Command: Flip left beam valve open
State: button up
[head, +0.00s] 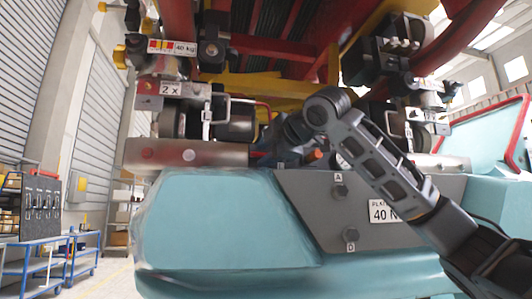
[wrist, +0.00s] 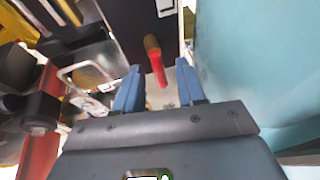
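In the wrist view a small red lever (wrist: 158,70) with an orange-brown base sticks out from a dark block (wrist: 135,22). I take it for the valve handle, but cannot tell for sure. My gripper (wrist: 159,68) points at it with two blue fingers spread apart. The lever's end lies between the fingertips in the picture, with a gap on each side; contact is not visible. In the head view my gripper (head: 288,150) is at the middle of the steel beam (head: 205,153), partly hidden by my wrist. A small orange part (head: 314,155) shows beside it.
A teal body panel (head: 220,220) with a grey bolted plate (head: 325,235) lies just below the beam; its teal side (wrist: 255,70) is close on the right in the wrist view. Wheel assemblies (head: 230,115) and metal brackets crowd above. Blue carts (head: 65,255) stand far left.

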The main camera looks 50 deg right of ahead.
jog(key=v, duration=0.7)
jog(key=shift+s+a, duration=0.1)
jog(key=shift+s, duration=0.25)
